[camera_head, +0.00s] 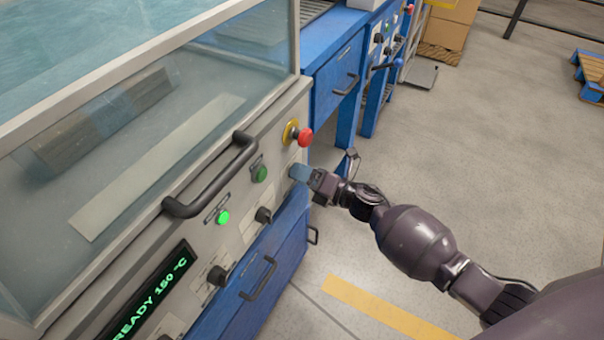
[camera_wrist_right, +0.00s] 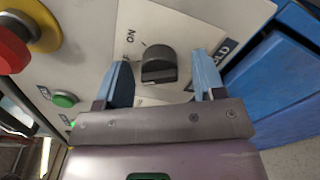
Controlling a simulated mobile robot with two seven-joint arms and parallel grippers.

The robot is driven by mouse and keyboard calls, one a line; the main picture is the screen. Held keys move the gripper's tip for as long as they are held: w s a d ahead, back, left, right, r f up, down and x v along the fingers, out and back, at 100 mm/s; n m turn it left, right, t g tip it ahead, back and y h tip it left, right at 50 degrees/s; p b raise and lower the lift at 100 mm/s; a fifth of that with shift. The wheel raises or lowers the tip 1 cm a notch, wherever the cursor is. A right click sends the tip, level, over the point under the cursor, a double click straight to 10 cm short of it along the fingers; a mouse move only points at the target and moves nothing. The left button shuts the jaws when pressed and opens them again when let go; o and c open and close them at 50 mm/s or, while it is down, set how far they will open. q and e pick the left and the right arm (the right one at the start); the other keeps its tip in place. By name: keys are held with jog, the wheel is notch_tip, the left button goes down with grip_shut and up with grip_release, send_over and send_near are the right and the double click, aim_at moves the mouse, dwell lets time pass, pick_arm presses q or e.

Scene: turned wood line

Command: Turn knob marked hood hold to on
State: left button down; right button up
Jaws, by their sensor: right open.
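A black rotary knob (camera_wrist_right: 160,66) sits on a pale label plate in the right wrist view. "ON" is printed at its upper left, and a blue strip beside it ends in letters like "LD", partly covered by a finger. My right gripper (camera_wrist_right: 163,84) is open, its two blue fingers on either side of the knob; contact cannot be told. In the head view my right gripper (camera_head: 301,173) is at the machine's front panel, below the red button, and hides this knob. The knob's exact pointing direction is unclear. My left gripper is not in view.
A red emergency button (camera_head: 305,137) on a yellow base is just above my right gripper. Green buttons (camera_head: 259,173), two more black knobs (camera_head: 263,215), a bar handle (camera_head: 212,180) and a "READY 150 °C" display (camera_head: 150,295) share the panel.

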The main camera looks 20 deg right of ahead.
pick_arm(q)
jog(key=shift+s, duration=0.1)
pick_arm(e)
jog(key=shift+w+a, duration=0.1)
jog(key=c, duration=0.9)
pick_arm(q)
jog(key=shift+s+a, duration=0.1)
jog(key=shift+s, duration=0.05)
